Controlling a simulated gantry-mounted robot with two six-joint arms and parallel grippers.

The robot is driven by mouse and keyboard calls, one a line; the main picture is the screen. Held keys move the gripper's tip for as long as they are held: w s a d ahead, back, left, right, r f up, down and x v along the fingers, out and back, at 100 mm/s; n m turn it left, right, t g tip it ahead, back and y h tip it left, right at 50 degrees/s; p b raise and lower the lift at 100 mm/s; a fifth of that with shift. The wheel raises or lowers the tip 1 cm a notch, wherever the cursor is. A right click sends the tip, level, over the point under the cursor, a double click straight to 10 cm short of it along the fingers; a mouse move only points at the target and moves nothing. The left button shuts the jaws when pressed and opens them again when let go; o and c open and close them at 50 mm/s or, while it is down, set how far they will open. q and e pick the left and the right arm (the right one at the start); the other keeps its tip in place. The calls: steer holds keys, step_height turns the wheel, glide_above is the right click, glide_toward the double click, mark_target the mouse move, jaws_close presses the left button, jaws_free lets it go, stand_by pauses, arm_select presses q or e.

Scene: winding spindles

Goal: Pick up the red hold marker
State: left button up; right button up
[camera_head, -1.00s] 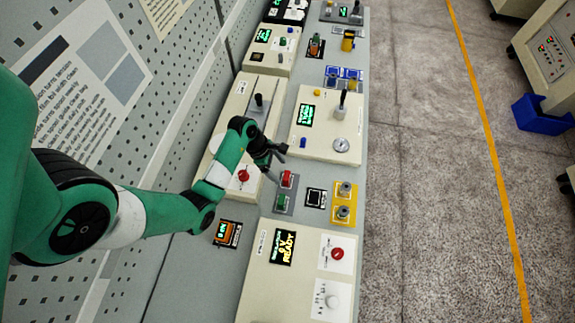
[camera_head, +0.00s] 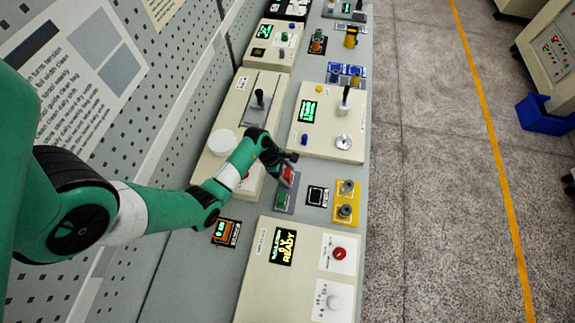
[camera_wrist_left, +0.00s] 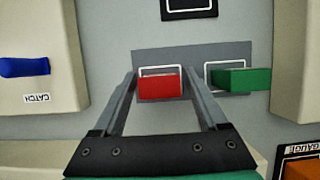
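The red hold marker (camera_wrist_left: 160,88) is a small red block in a white-outlined square on a grey plate (camera_wrist_left: 148,58). In the left wrist view it sits between the two fingers of my left gripper (camera_wrist_left: 163,90), with a gap on each side. In the head view the red marker (camera_head: 288,175) is partly covered by my left gripper (camera_head: 284,168), whose fingers are at it. A green block (camera_wrist_left: 242,79) stands on the same plate, just right of the fingers in the wrist view. My right gripper is in neither view.
A cream READY panel (camera_head: 308,262) is nearer. A cream box with a lever and dial (camera_head: 325,130) stands behind. An orange gauge (camera_head: 226,232) is left.

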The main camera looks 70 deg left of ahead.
mark_target(289, 173)
arm_select(q)
jaws_close()
steer(key=shift+r, duration=0.1)
steer(key=shift+r, duration=0.25)
step_height(289, 173, up, 3)
steer(key=shift+f+p, duration=0.15)
steer(key=shift+p, duration=0.55)
steer(key=s+d+r+p, duration=0.4)
steer(key=s+d+r, duration=0.3)
steer(key=d, duration=0.5)
step_height(289, 173, up, 3)
steer(key=shift+s+f, duration=0.15)
